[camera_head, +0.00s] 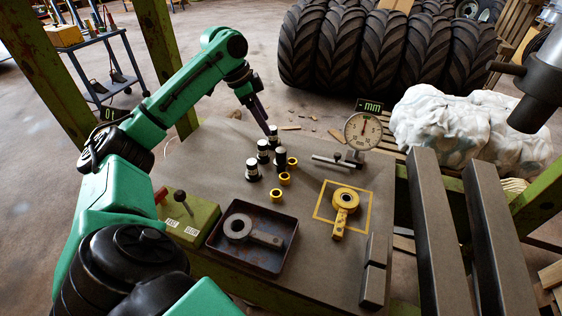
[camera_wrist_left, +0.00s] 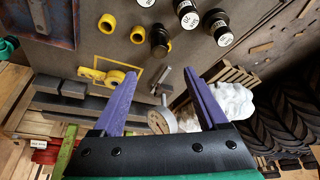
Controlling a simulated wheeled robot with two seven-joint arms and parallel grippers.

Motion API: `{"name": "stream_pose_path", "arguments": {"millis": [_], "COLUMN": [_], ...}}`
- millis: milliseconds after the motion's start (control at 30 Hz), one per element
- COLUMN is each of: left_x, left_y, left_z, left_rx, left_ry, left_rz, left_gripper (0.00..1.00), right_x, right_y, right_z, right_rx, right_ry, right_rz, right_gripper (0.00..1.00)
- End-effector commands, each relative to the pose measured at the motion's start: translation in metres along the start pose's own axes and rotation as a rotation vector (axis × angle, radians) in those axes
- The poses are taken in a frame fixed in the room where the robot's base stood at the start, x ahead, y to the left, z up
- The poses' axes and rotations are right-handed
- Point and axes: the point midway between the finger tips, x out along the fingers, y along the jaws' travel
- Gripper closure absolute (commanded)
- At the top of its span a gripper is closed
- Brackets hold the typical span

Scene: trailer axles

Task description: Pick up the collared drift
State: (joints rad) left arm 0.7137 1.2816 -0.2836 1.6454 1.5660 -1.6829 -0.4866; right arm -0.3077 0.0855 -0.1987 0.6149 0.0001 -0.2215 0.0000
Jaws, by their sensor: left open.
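A short dark peg with a yellow ring around it (camera_head: 292,163) stands on the grey bench beside the black cylinders; it looks like the collared drift, though its shape is small and partly unclear. It also shows in the left wrist view (camera_wrist_left: 160,41). Several black cylinders with white labels (camera_head: 252,170) stand close to its left and behind it. Two loose yellow rings (camera_head: 276,195) lie in front. My left gripper (camera_head: 269,130) is above and behind the cylinders, pointing down. Its purple fingers (camera_wrist_left: 160,75) are apart with nothing held. My right gripper is not in view.
A rusty tray (camera_head: 268,268) holds a grey ringed part. A yellow ringed part (camera_head: 344,203) lies in a yellow outline. A dial gauge (camera_head: 362,131) stands behind right. A green box with a lever (camera_head: 190,221) is at left.

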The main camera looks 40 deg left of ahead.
Motion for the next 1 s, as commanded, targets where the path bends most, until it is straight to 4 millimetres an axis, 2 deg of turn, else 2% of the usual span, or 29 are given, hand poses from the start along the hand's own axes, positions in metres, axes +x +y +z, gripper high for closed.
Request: {"name": "stream_pose_path", "arguments": {"millis": [300, 467, 633, 733, 933, 1000], "left_x": [0.073, 0.094, 0.127, 0.138, 0.139, 0.139], "left_y": [0.001, 0.001, 0.001, 0.001, 0.0, 0.0], "left_z": [0.0, 0.002, 0.006, 0.006, 0.006, 0.006], "left_rx": [0.0, 0.0, 0.0, 0.001, 0.001, 0.001], "left_ry": [-0.001, -0.002, -0.001, -0.002, -0.001, -0.001], "left_rz": [0.003, 0.003, 0.004, 0.001, 0.0, 0.0], "left_gripper": [0.24, 0.24, 0.24, 0.24, 0.24, 0.51], "right_x": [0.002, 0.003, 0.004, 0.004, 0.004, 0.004], "right_y": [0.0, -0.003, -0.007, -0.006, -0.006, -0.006], "right_z": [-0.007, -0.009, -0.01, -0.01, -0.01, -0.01], "right_rx": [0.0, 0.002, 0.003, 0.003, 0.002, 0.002], "right_ry": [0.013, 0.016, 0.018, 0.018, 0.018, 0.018], "right_rz": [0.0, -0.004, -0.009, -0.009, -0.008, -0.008], "right_gripper": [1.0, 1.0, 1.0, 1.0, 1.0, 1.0]}}
